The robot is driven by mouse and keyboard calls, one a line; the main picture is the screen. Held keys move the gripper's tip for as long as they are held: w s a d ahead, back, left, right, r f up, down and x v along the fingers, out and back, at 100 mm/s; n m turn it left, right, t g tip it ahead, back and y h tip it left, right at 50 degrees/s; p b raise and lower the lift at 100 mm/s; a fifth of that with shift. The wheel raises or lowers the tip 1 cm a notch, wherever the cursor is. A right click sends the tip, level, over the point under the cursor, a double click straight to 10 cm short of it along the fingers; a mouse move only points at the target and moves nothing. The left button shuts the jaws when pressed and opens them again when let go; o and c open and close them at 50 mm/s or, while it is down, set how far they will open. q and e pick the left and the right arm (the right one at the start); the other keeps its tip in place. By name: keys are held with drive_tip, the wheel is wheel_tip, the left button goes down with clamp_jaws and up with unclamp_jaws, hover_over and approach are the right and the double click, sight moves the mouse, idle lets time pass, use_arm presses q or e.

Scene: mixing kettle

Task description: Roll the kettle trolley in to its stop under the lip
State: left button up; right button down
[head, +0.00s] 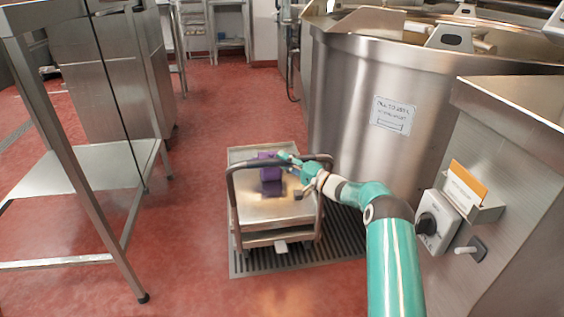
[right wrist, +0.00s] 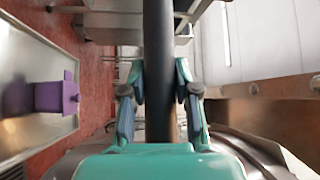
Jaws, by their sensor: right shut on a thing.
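The kettle trolley (head: 270,207) is a low steel cart with a flat top and a dark tubular handle (head: 240,166). It stands left of the large steel kettle (head: 345,105), partly over a floor grate. My right gripper (head: 292,162) is at the handle's top bar. In the right wrist view the dark bar (right wrist: 159,60) runs between the fingers of my right gripper (right wrist: 160,95), which is shut on it. A purple block (head: 267,173) sits on the trolley top; it also shows in the right wrist view (right wrist: 50,97). The stop cannot be made out. My left gripper is out of view.
The slotted floor grate (head: 285,259) lies under and in front of the trolley. A steel table frame (head: 85,165) stands at the left. A control box (head: 437,222) with a knob and an orange card (head: 466,181) are at the right. Red floor (head: 205,120) is clear behind the trolley.

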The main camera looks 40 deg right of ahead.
drive_tip(key=shift+d, duration=0.2)
drive_tip(key=c, duration=0.8)
unclamp_jaws()
drive_tip(key=shift+w+f, duration=0.15)
drive_tip(key=shift+w, duration=0.05)
drive_tip(key=shift+c, duration=0.2)
drive_tip(key=shift+a, duration=0.1)
drive_tip(key=shift+s, duration=0.1)
drive_tip(key=v, duration=0.7)
drive_tip(key=shift+s, duration=0.2)
